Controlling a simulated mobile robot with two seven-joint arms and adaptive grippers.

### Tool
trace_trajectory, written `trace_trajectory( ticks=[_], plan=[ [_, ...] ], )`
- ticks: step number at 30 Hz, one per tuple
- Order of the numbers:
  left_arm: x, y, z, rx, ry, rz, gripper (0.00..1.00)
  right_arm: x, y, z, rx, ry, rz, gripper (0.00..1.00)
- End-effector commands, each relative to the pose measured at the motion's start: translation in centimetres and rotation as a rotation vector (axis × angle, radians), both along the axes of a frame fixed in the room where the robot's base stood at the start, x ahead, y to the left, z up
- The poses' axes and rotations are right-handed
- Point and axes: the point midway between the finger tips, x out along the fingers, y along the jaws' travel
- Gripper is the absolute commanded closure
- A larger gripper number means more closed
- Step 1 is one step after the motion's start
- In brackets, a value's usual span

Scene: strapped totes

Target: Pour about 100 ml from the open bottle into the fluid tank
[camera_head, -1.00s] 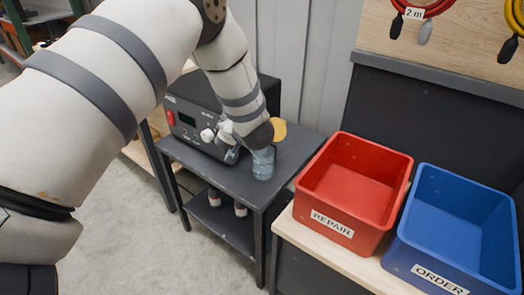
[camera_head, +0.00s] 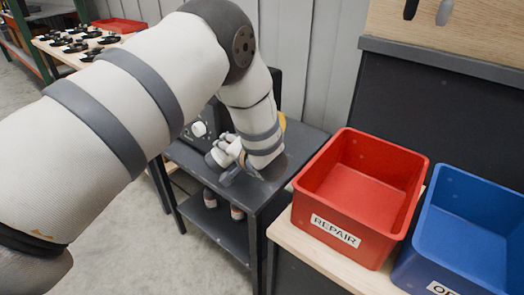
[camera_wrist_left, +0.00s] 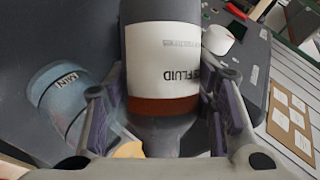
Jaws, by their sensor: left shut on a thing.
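In the left wrist view, the grey bottle (camera_wrist_left: 165,45) has a white FLUID label and a red-brown band. It sits between the fingers of my left gripper (camera_wrist_left: 165,112), which is shut on it. The fluid tank (camera_wrist_left: 62,92), bluish and see-through with a MIN mark, shows left of the bottle, apart from it in the picture. In the head view, my left gripper (camera_head: 228,170) is low over the dark cart top, with my forearm above it. The held bottle and the tank are hidden there. The bottle's mouth and any liquid flow cannot be made out. My right gripper is not in view.
The dark cart (camera_head: 306,146) has small bottles (camera_head: 237,212) on its lower shelf. A dark device with a white knob (camera_head: 198,129) stands at the back. The red REPAIR bin (camera_head: 335,229) and blue ORDER bin (camera_head: 470,235) stand on the right. A yellow disc (camera_head: 283,122) is partly hidden.

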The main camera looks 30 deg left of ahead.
Motion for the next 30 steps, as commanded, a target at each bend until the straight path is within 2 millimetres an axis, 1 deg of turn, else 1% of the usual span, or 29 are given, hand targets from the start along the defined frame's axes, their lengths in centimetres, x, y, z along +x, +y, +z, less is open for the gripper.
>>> trace_trajectory(
  ticks=[3,6,11,14,19,30],
  plan=[
    [0.3,0.1,0.8,0.047,0.041,-0.002,0.86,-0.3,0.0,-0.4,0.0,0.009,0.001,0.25],
    [0.0,0.1,-0.3,0.083,0.107,-0.001,0.86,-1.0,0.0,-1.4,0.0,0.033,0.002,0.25],
    [0.1,0.2,1.4,0.141,0.173,-0.001,0.86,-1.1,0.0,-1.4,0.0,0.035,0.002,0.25],
    [-0.1,0.2,1.4,0.168,0.22,-0.001,0.86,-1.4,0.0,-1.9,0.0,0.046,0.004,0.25],
    [0.3,0.0,2.2,0.207,0.268,-0.001,0.86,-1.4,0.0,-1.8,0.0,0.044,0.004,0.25],
    [0.6,-0.2,2.6,0.253,0.337,-0.001,0.86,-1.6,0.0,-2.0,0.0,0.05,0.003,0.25]
  ],
)
